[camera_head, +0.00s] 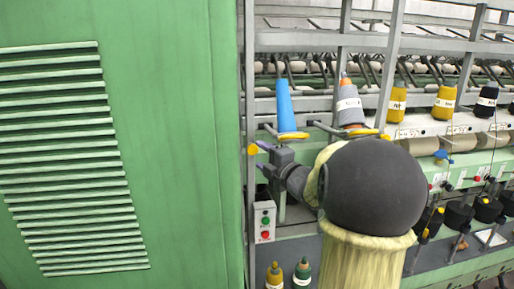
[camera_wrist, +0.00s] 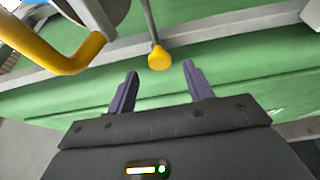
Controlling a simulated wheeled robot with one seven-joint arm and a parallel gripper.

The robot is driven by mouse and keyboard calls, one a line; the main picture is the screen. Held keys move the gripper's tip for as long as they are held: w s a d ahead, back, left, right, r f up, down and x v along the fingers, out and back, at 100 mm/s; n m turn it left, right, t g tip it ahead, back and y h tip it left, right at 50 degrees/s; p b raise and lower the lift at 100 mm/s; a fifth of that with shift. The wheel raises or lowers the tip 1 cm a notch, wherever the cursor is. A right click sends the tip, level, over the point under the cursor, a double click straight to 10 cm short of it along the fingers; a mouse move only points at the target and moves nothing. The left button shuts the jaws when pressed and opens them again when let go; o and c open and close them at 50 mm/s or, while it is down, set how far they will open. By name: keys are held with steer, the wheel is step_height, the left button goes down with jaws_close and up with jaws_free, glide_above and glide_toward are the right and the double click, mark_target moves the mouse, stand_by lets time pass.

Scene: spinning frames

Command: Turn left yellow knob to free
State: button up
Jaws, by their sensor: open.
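The left yellow knob (camera_head: 253,149) is a small rounded piece at the left end of the frame, just beside the green cabinet. In the wrist view the yellow knob (camera_wrist: 158,57) sits at the end of a thin grey rod, ahead of the gap between my fingers. My gripper (camera_head: 264,156) points left toward it with purple fingers. In the wrist view my gripper (camera_wrist: 160,76) is open and empty, with one finger to each side of the knob's line. I see no contact with the knob. The knob's setting cannot be told.
A yellow curved bar (camera_wrist: 80,50) is close at the left of the wrist view. The large green cabinet (camera_head: 180,120) stands at left. A blue cone (camera_head: 284,103) and grey bobbin (camera_head: 350,105) stand above my arm. A button box (camera_head: 265,222) is below my gripper.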

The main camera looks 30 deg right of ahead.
mark_target(254, 151)
steer(key=w+p, duration=0.1)
steer(key=w, duration=0.2)
steer(key=shift+w+a, duration=0.2)
steer(key=shift+c, duration=0.4)
steer(key=c, duration=0.9)
